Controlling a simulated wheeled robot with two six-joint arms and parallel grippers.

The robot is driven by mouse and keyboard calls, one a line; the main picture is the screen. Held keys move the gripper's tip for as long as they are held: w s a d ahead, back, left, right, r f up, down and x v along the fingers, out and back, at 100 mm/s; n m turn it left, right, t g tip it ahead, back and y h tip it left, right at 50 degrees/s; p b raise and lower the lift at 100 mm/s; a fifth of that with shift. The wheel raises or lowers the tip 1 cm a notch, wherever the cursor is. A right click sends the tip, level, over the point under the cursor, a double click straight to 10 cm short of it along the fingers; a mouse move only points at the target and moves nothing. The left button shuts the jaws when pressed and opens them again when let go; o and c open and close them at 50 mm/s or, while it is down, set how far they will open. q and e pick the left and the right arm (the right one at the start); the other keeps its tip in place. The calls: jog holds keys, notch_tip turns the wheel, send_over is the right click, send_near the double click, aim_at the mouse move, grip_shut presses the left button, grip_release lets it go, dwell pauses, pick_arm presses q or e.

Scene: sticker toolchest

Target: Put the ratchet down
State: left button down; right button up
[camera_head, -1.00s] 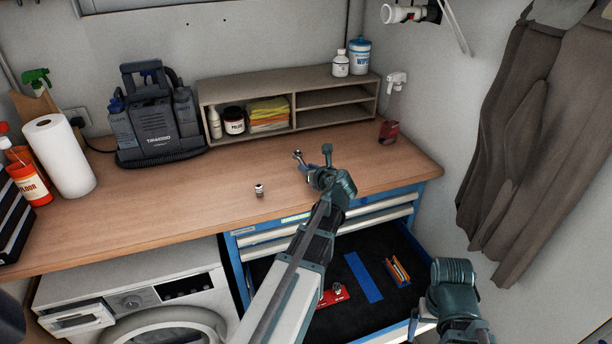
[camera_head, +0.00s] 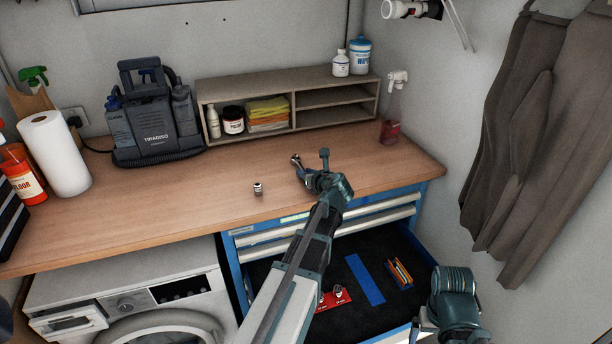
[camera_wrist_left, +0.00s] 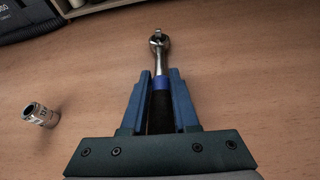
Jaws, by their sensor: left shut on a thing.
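The ratchet (camera_wrist_left: 160,60) has a chrome head and a dark handle with a blue band. My left gripper (camera_wrist_left: 160,78) is shut around its handle, with the head pointing away past the fingertips. In the head view the ratchet (camera_head: 296,160) is at or just above the wooden worktop (camera_head: 150,215); I cannot tell whether it touches. My left gripper (camera_head: 308,178) is over the worktop's right part, near the front edge. A small chrome socket (camera_head: 258,188) stands on the worktop to the left, also in the wrist view (camera_wrist_left: 38,115). My right arm shows at lower right, its fingertips unclear.
An open blue drawer with a dark liner (camera_head: 300,285) is below the worktop, holding a red holder (camera_head: 333,299), a blue strip (camera_head: 365,279) and an orange holder (camera_head: 400,273). A shelf (camera_head: 330,117) and extractor machine (camera_head: 150,120) stand behind.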

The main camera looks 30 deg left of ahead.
pick_arm(q)
jog(key=shift+f, duration=0.1)
jog(key=c, duration=0.7)
grip_release()
jog(key=shift+r, duration=0.2)
jog(key=p+v, duration=0.4)
jog(key=v, duration=0.8)
jog(key=shift+p, duration=0.35)
jog(key=shift+f, duration=0.1)
